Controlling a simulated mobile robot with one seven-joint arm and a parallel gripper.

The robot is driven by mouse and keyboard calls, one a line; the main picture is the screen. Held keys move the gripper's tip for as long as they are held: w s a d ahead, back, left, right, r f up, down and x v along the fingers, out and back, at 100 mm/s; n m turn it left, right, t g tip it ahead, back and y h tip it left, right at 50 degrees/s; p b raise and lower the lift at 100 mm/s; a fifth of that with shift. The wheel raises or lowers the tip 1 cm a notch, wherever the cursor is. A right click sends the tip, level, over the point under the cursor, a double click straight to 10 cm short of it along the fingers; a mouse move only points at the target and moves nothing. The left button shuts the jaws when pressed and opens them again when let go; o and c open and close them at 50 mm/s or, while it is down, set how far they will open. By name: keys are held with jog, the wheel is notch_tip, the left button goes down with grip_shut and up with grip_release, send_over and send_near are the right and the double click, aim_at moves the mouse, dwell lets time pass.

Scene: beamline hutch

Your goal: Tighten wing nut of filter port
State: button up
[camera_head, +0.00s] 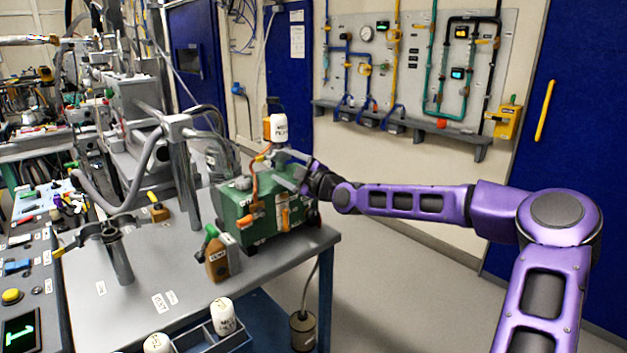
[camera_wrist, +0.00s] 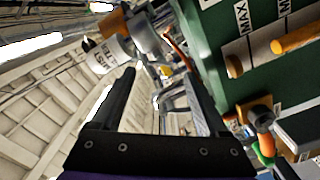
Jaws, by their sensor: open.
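The filter port is a white labelled canister with orange parts (camera_head: 277,127) above a green pump box (camera_head: 240,207) at the table's corner. In the wrist view the canister (camera_wrist: 105,56) lies at upper left, beyond the left finger, with a grey fitting (camera_wrist: 143,33) next to it. A small yellow-orange piece (camera_head: 262,157) sits below the canister; I cannot tell if it is the wing nut. My gripper (camera_head: 282,168) reaches in from the right over the box top, just below the canister. In the wrist view my gripper (camera_wrist: 160,88) is open, its fingers apart with nothing clearly between them.
The green box wall with orange sight tubes (camera_wrist: 298,37) stands close to the right finger. Floor right of the table is clear.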

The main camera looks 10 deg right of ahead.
jog(key=v, duration=1.3)
jog(key=shift+s+p, duration=0.15)
jog(key=shift+p, duration=0.15)
jog(key=shift+d, duration=0.1)
